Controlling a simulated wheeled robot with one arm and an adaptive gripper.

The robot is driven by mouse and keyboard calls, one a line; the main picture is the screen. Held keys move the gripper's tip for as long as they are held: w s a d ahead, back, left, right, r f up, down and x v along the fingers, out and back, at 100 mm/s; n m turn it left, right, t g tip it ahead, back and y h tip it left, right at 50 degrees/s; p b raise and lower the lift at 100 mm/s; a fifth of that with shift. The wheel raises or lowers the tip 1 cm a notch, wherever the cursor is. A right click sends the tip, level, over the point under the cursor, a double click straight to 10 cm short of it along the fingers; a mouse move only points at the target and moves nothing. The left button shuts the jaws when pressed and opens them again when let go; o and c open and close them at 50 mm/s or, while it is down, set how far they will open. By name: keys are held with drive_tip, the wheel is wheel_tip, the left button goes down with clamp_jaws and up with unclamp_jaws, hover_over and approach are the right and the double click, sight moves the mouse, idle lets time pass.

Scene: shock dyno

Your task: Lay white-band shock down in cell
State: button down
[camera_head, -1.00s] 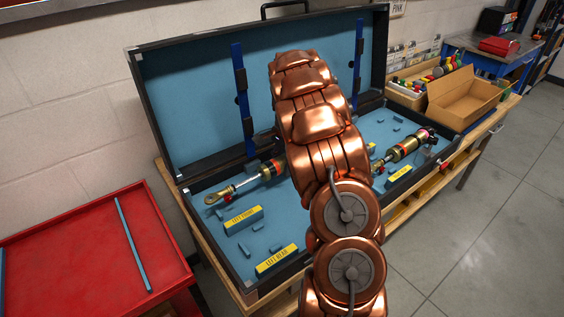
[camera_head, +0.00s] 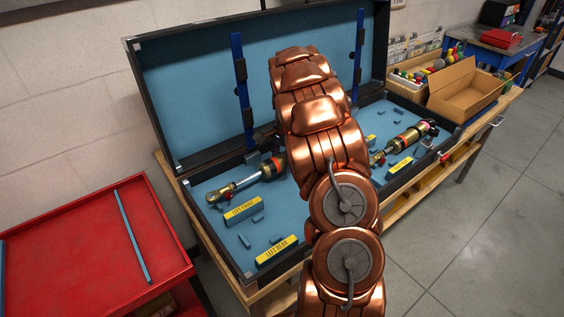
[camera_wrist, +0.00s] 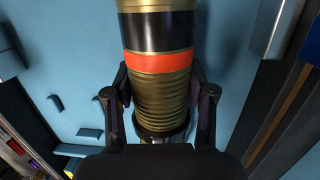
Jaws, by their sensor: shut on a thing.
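My gripper (camera_wrist: 160,88) is shut on a gold shock (camera_wrist: 163,82), one finger on each side of its ribbed body. Above the fingers it has an orange-red band and a black band; no white band shows. I cannot tell whether the shock touches the foam. A second gold shock (camera_head: 413,138) with a red band lies in the right part of the case.
Yellow labels LEFT FRONT (camera_head: 243,211) and LEFT REAR (camera_head: 277,251) and small blue blocks sit in the case. The lid (camera_head: 190,90) stands open behind. A red cart (camera_head: 85,250) is at left; a cardboard box (camera_head: 465,90) stands on the bench at right.

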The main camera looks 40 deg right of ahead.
drive_tip(key=shift+a, duration=0.15)
drive_tip(key=shift+f+b, duration=0.45)
drive_tip(key=shift+f, duration=0.8)
idle(1.4)
drive_tip(key=shift+c, duration=1.5)
unclamp_jaws()
drive_tip(key=r, duration=0.4)
drive_tip(key=d+r, duration=0.1)
drive_tip(key=r, duration=0.2)
drive_tip(key=d+r, duration=0.1)
drive_tip(key=r, duration=0.3)
drive_tip(key=shift+w+r, duration=0.35)
drive_tip(key=shift+w, duration=0.05)
